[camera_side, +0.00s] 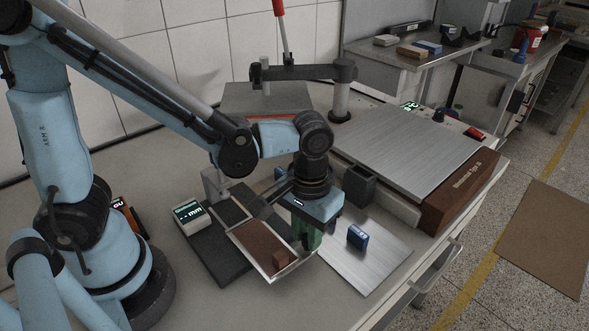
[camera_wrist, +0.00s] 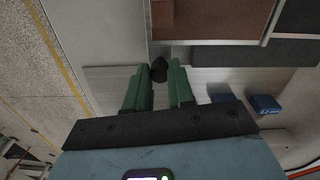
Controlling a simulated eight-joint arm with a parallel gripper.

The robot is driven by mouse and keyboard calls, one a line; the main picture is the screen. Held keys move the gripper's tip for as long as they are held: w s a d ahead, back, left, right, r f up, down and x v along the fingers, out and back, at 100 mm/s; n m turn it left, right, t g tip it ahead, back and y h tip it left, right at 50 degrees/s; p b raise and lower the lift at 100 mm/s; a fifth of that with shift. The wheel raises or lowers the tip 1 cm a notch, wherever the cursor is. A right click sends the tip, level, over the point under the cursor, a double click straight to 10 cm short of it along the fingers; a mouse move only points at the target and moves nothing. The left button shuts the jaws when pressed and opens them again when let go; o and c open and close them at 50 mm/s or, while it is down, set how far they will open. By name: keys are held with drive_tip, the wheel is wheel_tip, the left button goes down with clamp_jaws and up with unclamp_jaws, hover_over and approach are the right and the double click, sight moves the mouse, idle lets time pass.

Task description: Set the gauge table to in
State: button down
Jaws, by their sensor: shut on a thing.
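The gauge (camera_side: 188,214) stands left of centre in the side view. Its lit display reads dashes and "mm". In front of it is a metal-framed plate with a brown surface (camera_side: 258,240), beside a dark base (camera_side: 215,255). The plate also shows at the top of the wrist view (camera_wrist: 225,20). A small brown block (camera_side: 284,259) is at its near corner. My gripper (camera_side: 303,248) has green fingers at the plate's right edge. In the wrist view a dark round knob (camera_wrist: 159,69) sits between the fingertips, and my gripper is shut on it. The side view hides the knob.
A blue block (camera_side: 357,236) stands on a metal sheet (camera_side: 375,258) right of my gripper. A dark open box (camera_side: 359,186) stands behind. A large machine with a metal top (camera_side: 410,145) and brown front block (camera_side: 462,190) is at the right. The bench front edge lies close by.

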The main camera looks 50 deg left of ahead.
drive_tip(key=a, duration=0.9)
drive_tip(key=c, duration=1)
unclamp_jaws()
drive_tip(key=shift+o, duration=0.2)
drive_tip(key=shift+d+r, duration=0.1)
wheel_tip(320, 180, up, 12)
drive_tip(key=a+f+t, duration=0.1)
drive_tip(key=t, duration=0.1)
drive_tip(key=a+f+m+t, duration=0.1)
drive_tip(key=a+t, duration=0.2)
drive_tip(key=t, duration=0.2)
drive_tip(key=shift+w+a+f+m, duration=0.1)
drive_tip(key=shift+a+f+m, duration=0.2)
drive_tip(key=shift+f+m, duration=0.1)
